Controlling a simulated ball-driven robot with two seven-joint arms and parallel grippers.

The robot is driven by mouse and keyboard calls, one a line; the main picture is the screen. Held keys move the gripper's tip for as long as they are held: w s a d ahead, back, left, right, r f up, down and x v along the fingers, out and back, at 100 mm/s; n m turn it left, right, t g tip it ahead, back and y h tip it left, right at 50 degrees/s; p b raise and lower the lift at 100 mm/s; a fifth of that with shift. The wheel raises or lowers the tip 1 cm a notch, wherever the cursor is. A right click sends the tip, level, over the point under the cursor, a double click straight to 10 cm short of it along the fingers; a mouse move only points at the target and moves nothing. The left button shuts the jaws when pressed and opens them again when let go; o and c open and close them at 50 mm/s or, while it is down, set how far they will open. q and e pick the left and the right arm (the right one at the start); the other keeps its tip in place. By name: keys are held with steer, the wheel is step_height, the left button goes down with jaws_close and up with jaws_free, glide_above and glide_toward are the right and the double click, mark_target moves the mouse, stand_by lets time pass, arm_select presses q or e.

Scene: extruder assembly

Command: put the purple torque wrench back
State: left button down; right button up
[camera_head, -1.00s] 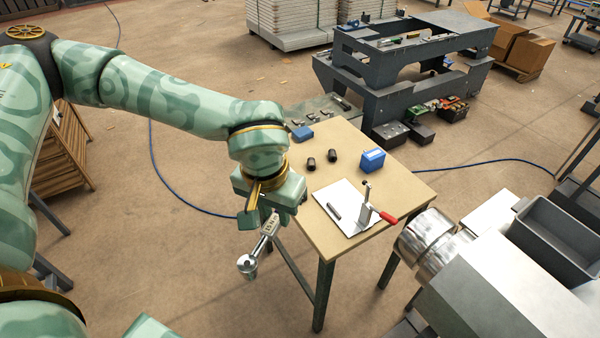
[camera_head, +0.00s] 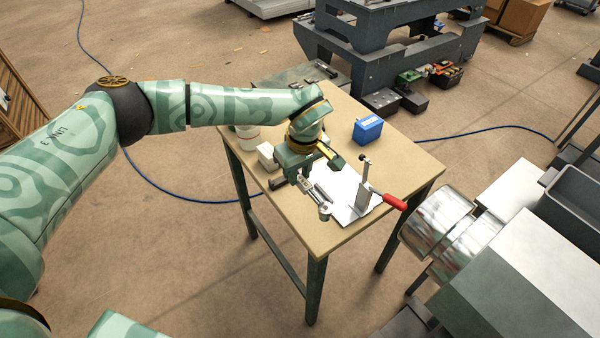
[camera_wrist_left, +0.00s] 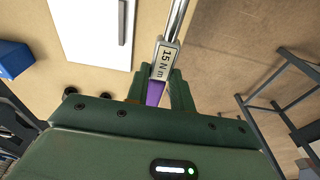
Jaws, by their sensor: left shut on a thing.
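The purple torque wrench (camera_head: 308,188) is held in my left gripper (camera_head: 300,179). In the left wrist view, its purple handle (camera_wrist_left: 154,93) sits between the fingers, below a grey label reading 15 N m. A shiny shaft runs away from the label. In the head view, its silver head (camera_head: 325,211) points toward the table's front edge, over or beside the white board (camera_head: 345,183). I cannot tell whether the wrench touches the table. My right gripper is not in view.
A blue box (camera_head: 367,129) stands behind. The table's front right (camera_head: 400,165) has bare surface.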

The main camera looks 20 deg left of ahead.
arm_select(q)
steer(key=shift+s+r, duration=0.15)
steer(key=shift+r, duration=0.2)
steer(key=shift+f, duration=0.2)
steer(key=shift+f+b, duration=1.4)
steer(key=shift+f, duration=2)
steer(key=shift+f+b, duration=0.45)
steer(key=shift+f, duration=0.55)
steer(key=c, duration=1.1)
jaws_free()
